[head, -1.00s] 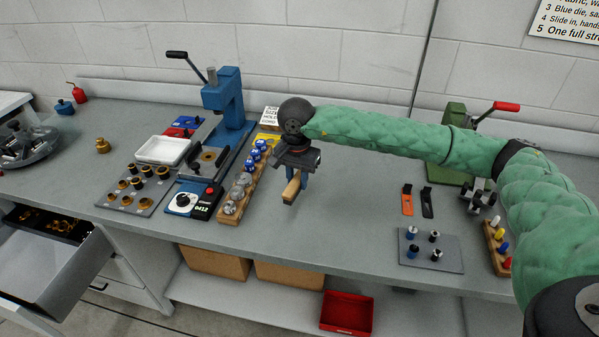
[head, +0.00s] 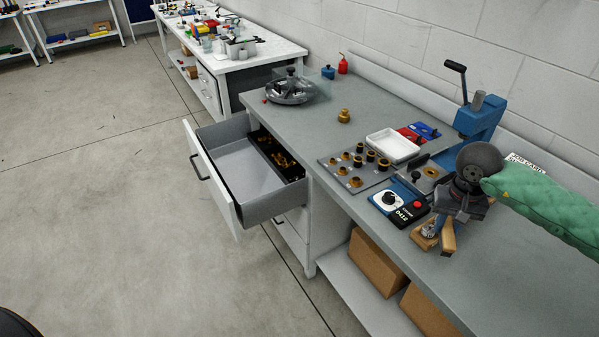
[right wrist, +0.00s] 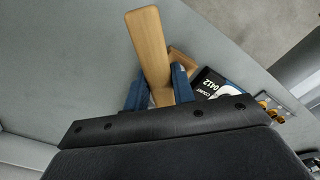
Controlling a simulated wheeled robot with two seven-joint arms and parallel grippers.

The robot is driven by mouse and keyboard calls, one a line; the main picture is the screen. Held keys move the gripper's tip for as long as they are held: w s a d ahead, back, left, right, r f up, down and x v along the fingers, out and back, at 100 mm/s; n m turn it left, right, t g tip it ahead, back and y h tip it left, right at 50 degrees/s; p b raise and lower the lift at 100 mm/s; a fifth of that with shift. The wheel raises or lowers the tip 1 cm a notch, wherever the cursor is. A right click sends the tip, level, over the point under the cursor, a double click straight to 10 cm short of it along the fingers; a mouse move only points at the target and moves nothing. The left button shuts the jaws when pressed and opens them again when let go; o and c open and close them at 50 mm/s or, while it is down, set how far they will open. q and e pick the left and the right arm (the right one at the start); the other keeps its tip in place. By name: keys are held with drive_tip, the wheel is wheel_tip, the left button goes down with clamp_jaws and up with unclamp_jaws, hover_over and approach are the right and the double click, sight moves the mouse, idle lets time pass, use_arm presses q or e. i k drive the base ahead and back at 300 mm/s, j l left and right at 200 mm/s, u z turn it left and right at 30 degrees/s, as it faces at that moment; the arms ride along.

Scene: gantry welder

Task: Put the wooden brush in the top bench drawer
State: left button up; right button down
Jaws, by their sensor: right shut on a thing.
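The wooden brush (head: 447,238) is in my right gripper (head: 452,222), above the bench top near its front edge. In the right wrist view the brush's plain wooden handle (right wrist: 150,50) sticks out between the two blue fingers (right wrist: 158,92), which are shut on it. Its bristles cannot be made out. The top bench drawer (head: 232,180) is pulled open at the left end of the bench, to the left of the gripper. It holds a dark tray with brass parts (head: 278,158) at its right side; the rest of its floor is bare. My left gripper is not in view.
Between gripper and drawer stand a counter box (head: 399,202), a plate of brass bushings (head: 355,168), a white tray (head: 392,146) and a brass fitting (head: 344,115). A blue press (head: 481,115) stands behind. Cardboard boxes (head: 378,262) sit on the lower shelf. The floor left of the drawer is clear.

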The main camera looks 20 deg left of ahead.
sight(245, 177)
drive_tip(key=i+j+u, duration=0.15)
drive_tip(key=j, duration=0.25)
drive_tip(key=i+j+u, duration=0.15)
drive_tip(key=j, duration=0.25)
drive_tip(key=i+j+u, duration=0.15)
drive_tip(key=j, duration=0.2)
drive_tip(key=i+j+u, duration=0.2)
drive_tip(key=j, duration=0.2)
drive_tip(key=i+j+u, duration=0.15)
drive_tip(key=j, duration=0.15)
drive_tip(key=i+j, duration=0.15)
drive_tip(key=j, duration=0.2)
drive_tip(key=i+j, duration=0.35)
drive_tip(key=j, duration=0.3)
